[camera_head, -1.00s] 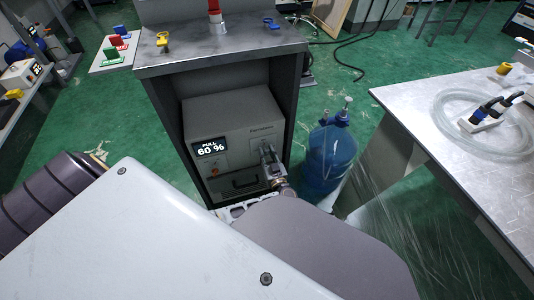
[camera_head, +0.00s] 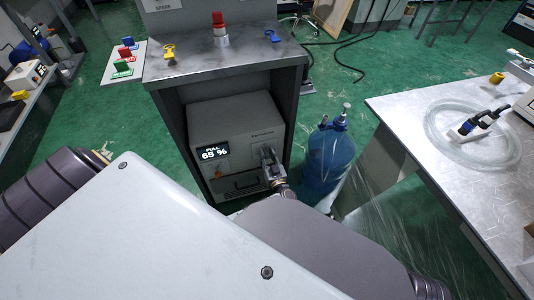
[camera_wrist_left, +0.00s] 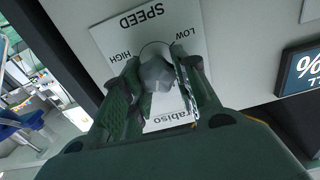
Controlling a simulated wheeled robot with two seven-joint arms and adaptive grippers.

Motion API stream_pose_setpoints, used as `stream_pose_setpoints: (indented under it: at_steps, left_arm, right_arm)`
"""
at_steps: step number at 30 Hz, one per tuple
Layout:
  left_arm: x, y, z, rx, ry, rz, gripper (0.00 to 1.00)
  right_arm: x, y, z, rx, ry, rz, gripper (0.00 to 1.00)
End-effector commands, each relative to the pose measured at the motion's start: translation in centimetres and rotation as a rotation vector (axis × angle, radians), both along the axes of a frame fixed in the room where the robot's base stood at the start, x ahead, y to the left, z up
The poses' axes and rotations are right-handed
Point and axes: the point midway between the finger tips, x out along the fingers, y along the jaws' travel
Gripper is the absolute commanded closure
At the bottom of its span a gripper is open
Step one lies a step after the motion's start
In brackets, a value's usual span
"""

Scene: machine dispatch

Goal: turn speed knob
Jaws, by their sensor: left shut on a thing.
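The machine (camera_head: 240,118) is a grey box inside a dark open cabinet. Its display (camera_head: 213,152) reads "PULL 65 %". My left gripper (camera_head: 268,158) is at the right side of the machine's front and covers the knob there. In the left wrist view, the grey speed knob (camera_wrist_left: 156,74) sits on a white plate (camera_wrist_left: 121,37) marked SPEED, HIGH and LOW, seen upside down. The two fingers of the left gripper (camera_wrist_left: 154,82) are shut on it from both sides. The display's edge (camera_wrist_left: 300,68) also shows there. My right gripper is not in view.
The cabinet top (camera_head: 197,67) holds a red-capped item (camera_head: 219,25), a yellow item (camera_head: 169,51) and a blue item (camera_head: 272,35). A blue gas bottle (camera_head: 330,160) stands right of the cabinet. A table (camera_head: 455,175) with a coiled hose is farther right.

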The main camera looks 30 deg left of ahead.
Motion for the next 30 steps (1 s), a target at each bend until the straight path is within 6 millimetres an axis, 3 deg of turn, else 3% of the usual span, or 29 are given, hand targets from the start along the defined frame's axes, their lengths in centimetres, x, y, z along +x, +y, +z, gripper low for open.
stream_pose_setpoints:
  at_steps: [1,12,13,18,30]
  left_arm:
    - [-0.50,-0.79,-0.74,-0.011,0.017,-0.009,0.94]
    - [-0.77,-1.04,-1.27,-0.014,0.025,-0.013,0.96]
    - [-0.77,-1.04,-1.27,-0.014,0.025,-0.013,0.69]
    - [-0.68,-0.86,-1.11,-0.012,0.022,-0.011,0.49]
    - [-0.59,-0.58,-0.82,-0.008,0.019,-0.007,0.49]
  right_arm:
    - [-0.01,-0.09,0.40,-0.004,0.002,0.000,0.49]
    - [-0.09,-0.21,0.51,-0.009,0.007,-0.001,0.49]
    - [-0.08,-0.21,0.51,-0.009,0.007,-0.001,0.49]
    - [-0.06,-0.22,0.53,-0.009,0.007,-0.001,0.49]
    - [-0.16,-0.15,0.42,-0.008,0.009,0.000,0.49]
